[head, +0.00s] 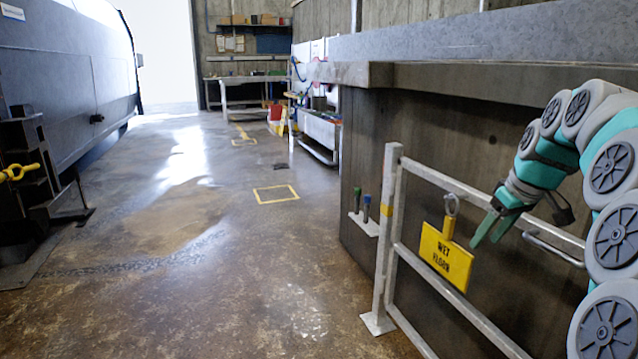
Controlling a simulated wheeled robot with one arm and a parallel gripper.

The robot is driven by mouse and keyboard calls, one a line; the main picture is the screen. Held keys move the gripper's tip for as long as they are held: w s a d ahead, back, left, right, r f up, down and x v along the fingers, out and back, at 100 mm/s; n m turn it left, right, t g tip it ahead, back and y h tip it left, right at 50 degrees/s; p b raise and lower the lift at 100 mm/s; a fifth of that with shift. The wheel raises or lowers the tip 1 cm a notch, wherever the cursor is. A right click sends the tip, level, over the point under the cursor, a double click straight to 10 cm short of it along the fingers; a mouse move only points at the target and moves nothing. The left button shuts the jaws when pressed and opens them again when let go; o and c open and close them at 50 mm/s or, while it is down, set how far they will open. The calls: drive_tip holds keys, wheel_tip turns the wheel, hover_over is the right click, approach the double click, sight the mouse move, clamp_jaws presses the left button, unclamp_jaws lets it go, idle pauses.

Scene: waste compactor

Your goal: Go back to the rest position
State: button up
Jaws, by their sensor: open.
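My gripper (492,229) is at the right of the head view, at the end of my teal and grey arm. Its jaws are open and point down and to the left.
A concrete wall with a ledge (480,47) stands behind the railing. A small shelf (363,224) on it holds two upright handles. A large grey machine (75,60) stands at the left. The wet floor (200,270) between is open, with yellow marked squares. A workbench (245,84) is at the back.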

drive_tip(key=s+a+f+g, duration=0.1)
drive_tip(key=s+a+f, duration=0.2)
drive_tip(key=s+a, duration=0.25)
drive_tip(key=s+a+f+m+g, duration=0.1)
drive_tip(key=s+a+f, duration=0.1)
drive_tip(key=s+a, duration=0.35)
drive_tip(key=s+a+f+g, duration=0.1)
drive_tip(key=s+a+f, duration=0.2)
drive_tip(key=s+a, duration=0.25)
drive_tip(key=s+a+f+m+g, duration=0.1)
drive_tip(key=s+f, duration=0.4)
drive_tip(key=s, duration=0.5)
drive_tip(key=s+a+f+m+g+h, duration=0.1)
drive_tip(key=s+f, duration=0.4)
drive_tip(key=s, duration=0.6)
drive_tip(key=shift+s+a+f+m+g+h, duration=0.15)
drive_tip(key=shift+a+f+m+g+h, duration=0.2)
drive_tip(key=shift+m+g, duration=0.15)
